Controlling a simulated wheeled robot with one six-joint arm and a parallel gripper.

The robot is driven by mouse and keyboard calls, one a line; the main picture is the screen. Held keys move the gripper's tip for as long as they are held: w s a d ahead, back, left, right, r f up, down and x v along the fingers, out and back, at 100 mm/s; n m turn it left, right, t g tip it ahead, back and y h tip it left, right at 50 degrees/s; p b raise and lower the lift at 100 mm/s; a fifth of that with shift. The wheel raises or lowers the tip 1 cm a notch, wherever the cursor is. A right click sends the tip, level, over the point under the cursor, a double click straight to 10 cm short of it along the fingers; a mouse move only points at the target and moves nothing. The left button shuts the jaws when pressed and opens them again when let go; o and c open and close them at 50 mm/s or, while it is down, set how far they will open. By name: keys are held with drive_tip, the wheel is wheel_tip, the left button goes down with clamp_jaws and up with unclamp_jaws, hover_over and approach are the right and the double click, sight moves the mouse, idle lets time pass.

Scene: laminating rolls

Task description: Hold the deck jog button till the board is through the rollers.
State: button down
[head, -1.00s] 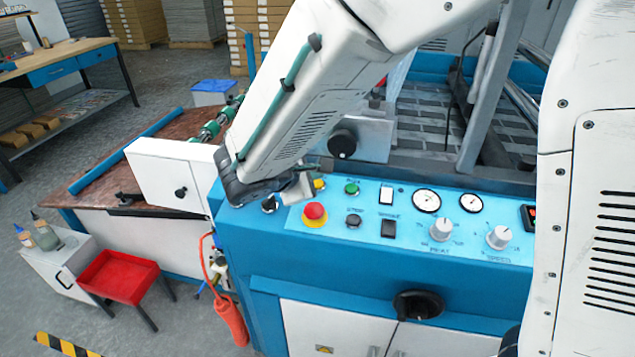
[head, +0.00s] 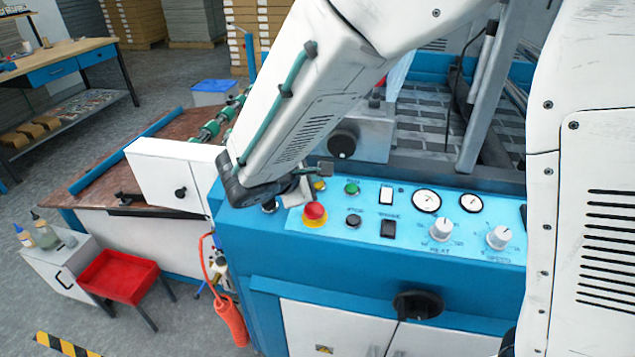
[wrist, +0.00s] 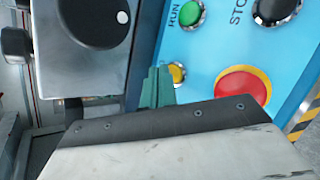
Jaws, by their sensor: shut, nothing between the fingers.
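The blue control panel (head: 470,262) carries a yellow button (head: 319,185), whose label I cannot read. It also shows in the wrist view (wrist: 178,72), partly hidden by my fingers. I cannot tell which button is the deck jog. My gripper (wrist: 157,72) has its green fingers shut and empty, with the tips right beside the yellow button in that view. I cannot tell whether they touch or press it. In the head view my wrist hides part of the panel's left end. Green-banded rollers (head: 212,130) show behind my arm. I cannot make out the board.
A red emergency stop (head: 314,214) sits close below the yellow button. A green run button (head: 352,188) and a black stop button (head: 353,221) are to the right. A metal box with a black knob (head: 342,144) rises behind the panel.

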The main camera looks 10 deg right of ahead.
drive_tip(key=shift+w+f, duration=0.1)
drive_tip(key=shift+f, duration=0.3)
drive_tip(key=shift+r, duration=0.1)
idle(5.7)
drive_tip(key=shift+s+r, duration=0.2)
drive_tip(key=shift+r, duration=0.55)
drive_tip(key=shift+s+a+r, duration=0.1)
drive_tip(key=shift+s+r, duration=0.05)
drive_tip(key=shift+r, duration=0.65)
drive_tip(key=shift+s+a+r, duration=0.1)
drive_tip(key=shift+s+r, duration=0.1)
drive_tip(key=shift+r, duration=0.65)
drive_tip(key=shift+s+r, duration=0.15)
drive_tip(key=shift+r, duration=0.65)
